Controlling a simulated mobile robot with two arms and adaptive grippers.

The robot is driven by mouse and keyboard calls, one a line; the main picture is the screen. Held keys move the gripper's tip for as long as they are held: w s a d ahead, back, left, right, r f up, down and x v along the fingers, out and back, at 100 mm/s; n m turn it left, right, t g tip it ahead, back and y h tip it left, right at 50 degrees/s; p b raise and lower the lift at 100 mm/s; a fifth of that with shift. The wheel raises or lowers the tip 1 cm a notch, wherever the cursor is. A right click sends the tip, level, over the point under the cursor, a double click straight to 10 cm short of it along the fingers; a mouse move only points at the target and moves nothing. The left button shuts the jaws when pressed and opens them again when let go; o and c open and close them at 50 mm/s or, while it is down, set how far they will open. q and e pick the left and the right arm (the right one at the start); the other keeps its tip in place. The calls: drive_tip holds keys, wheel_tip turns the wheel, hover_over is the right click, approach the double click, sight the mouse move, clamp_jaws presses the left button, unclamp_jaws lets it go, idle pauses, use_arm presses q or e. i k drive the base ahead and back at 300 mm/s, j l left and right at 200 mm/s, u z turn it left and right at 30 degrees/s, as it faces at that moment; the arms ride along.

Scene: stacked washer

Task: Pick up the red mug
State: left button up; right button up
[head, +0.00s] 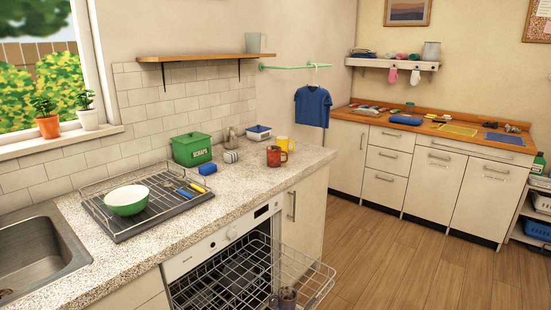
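The red mug (276,156) stands upright on the speckled countertop (232,186), near its right end and front edge. A yellow mug (291,145) stands just behind it and to its right, partly overlapped by the red mug or its handle; I cannot tell if they touch. Neither of my grippers shows in the head view.
The dishwasher (222,245) below the counter is open, its wire rack (305,272) pulled out. Wooden floor (400,255) is clear at right.

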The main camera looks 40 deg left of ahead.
sight(274, 153)
drive_tip(key=i+l+z, duration=0.3)
drive_tip(key=i+l, duration=0.3)
drive_tip(key=i+l+z, duration=0.3)
drive_tip(key=i+l, duration=0.25)
drive_tip(key=i+u, duration=0.2)
drive_tip(key=i, duration=0.55)
drive_tip(key=i+l+u, duration=0.25)
drive_tip(key=i, duration=0.45)
drive_tip(key=i+u, duration=0.35)
drive_tip(key=i, duration=0.25)
drive_tip(key=i+u, duration=0.3)
drive_tip(key=i, duration=0.25)
drive_tip(key=i+l+u, duration=0.35)
drive_tip(key=i, duration=0.2)
